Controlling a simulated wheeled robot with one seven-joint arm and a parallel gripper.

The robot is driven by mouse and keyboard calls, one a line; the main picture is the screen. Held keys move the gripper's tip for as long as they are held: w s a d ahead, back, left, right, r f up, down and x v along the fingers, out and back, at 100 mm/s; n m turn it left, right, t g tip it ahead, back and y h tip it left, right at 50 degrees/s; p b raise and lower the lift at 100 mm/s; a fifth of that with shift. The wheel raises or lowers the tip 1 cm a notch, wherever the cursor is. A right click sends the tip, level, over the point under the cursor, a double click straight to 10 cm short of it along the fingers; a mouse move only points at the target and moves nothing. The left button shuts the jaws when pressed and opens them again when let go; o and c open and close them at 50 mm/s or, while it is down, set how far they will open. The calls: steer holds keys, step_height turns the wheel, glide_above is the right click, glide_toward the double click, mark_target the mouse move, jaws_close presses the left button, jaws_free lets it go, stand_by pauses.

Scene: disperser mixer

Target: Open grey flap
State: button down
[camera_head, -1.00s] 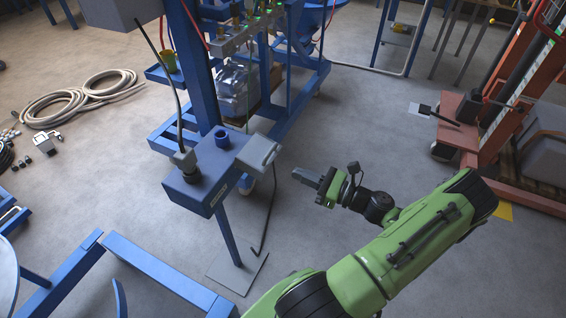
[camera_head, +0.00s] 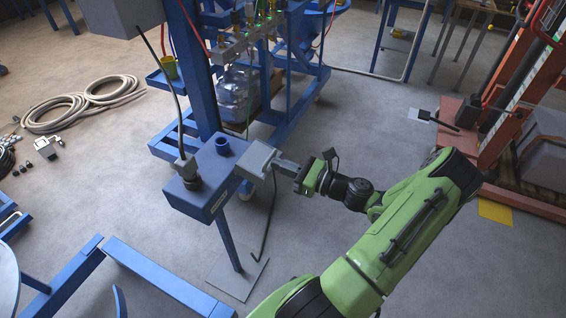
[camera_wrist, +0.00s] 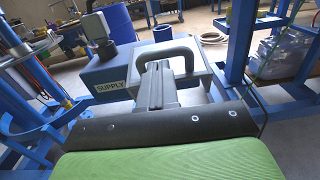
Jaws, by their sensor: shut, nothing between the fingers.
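The grey flap (camera_head: 255,158) sits on the right end of a blue box (camera_head: 198,190) on a post. In the wrist view the flap (camera_wrist: 201,69) carries a dark arched handle (camera_wrist: 178,50), beside the blue box (camera_wrist: 108,76) marked SUPPLY. The flap looks closed. My gripper (camera_head: 276,161) is at the flap's right side, its fingers pointing left towards it. In the wrist view my gripper's fingers (camera_wrist: 157,72) are together, with the tips at the handle's opening. I cannot tell whether they touch the handle.
A grey plug with a cable (camera_head: 186,170) and a blue round socket (camera_head: 223,146) are on the box top. A bent black rod (camera_head: 267,220) hangs below the flap. A blue frame (camera_head: 160,272) stands at front left.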

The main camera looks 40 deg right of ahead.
steer(key=r+g+p, duration=0.1)
steer(key=p, duration=0.2)
steer(key=w+r+g+p, duration=0.1)
steer(key=r+p, duration=0.1)
steer(key=p, duration=0.2)
steer(key=shift+a+h, duration=0.2)
steer(key=shift+h, duration=0.2)
steer(key=shift+f, duration=0.15)
